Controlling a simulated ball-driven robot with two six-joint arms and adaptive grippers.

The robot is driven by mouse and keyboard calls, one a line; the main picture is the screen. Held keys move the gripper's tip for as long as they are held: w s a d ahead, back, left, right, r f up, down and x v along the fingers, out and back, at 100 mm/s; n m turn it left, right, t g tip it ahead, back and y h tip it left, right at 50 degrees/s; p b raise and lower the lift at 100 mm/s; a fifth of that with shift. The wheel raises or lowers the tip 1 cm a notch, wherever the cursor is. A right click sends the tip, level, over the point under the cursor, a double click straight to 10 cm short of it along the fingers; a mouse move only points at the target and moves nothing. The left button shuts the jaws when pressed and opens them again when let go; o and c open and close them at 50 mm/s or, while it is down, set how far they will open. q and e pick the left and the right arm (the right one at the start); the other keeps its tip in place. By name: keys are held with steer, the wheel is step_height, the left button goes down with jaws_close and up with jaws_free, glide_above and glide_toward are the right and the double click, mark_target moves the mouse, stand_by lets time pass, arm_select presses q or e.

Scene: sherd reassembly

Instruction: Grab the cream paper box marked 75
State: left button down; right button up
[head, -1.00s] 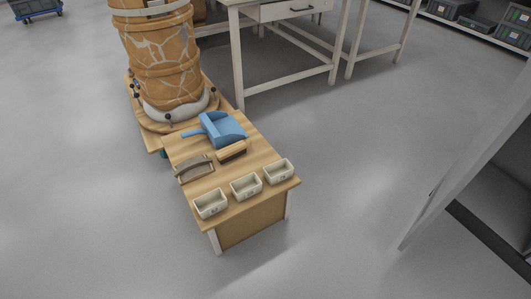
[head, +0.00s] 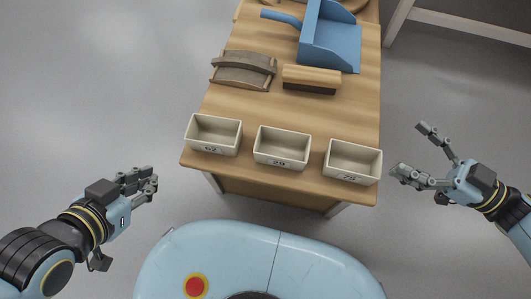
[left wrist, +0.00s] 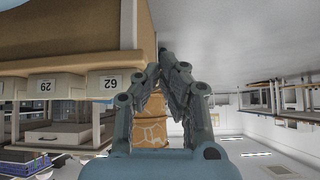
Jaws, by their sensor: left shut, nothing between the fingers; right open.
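The cream paper box marked 75 (head: 352,163) stands at the near right corner of the small wooden table in the head view. It is open at the top and looks empty. My right gripper (head: 412,152) is open, just right of that box and apart from it. My left gripper (head: 154,180) is shut and empty, left of the table's near edge; it also shows in the left wrist view (left wrist: 164,70). The box marked 75 is not clearly seen in the left wrist view.
Two similar boxes, marked 62 (head: 214,136) and 29 (head: 282,148), stand left of it in a row. Behind them are a brush (head: 311,78), a blue dustpan (head: 330,45) and a grey-brown curved-handled object (head: 243,70). Bare wood (head: 265,108) lies between.

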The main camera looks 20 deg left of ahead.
mark_target(380, 165)
steer(key=s+a+n+g+b, duration=0.1)
steer(key=a+g, duration=0.1)
steer(key=s+a+f+n+g+y+b, duration=0.1)
steer(key=a+g, duration=0.1)
steer(key=s+a+n+g+b, duration=0.1)
steer(key=a+g, duration=0.1)
steer(key=shift+s+f+n+g, duration=0.3)
steer(key=shift+s+f+n, duration=0.05)
steer(key=shift+f+n, duration=0.05)
steer(key=shift+a+f+b, duration=0.15)
steer(key=shift+a+b, duration=0.3)
steer(key=shift+a, duration=0.55)
steer(key=shift+a+b, duration=0.3)
steer(key=shift+a, duration=0.85)
steer(key=shift+w+a+r, duration=0.1)
steer(key=shift+a+r, duration=0.1)
steer(key=shift+a, duration=0.05)
arm_select(q)
steer(key=w+d+r+t, duration=0.1)
steer(key=w+r+t, duration=0.4)
steer(key=r, duration=0.2)
steer(key=shift+w+d+r+m+h, duration=0.2)
steer(key=shift+w+d+m+h, duration=0.1)
steer(key=shift+w+d+h, duration=0.1)
arm_select(e)
steer(key=c, duration=1.1)
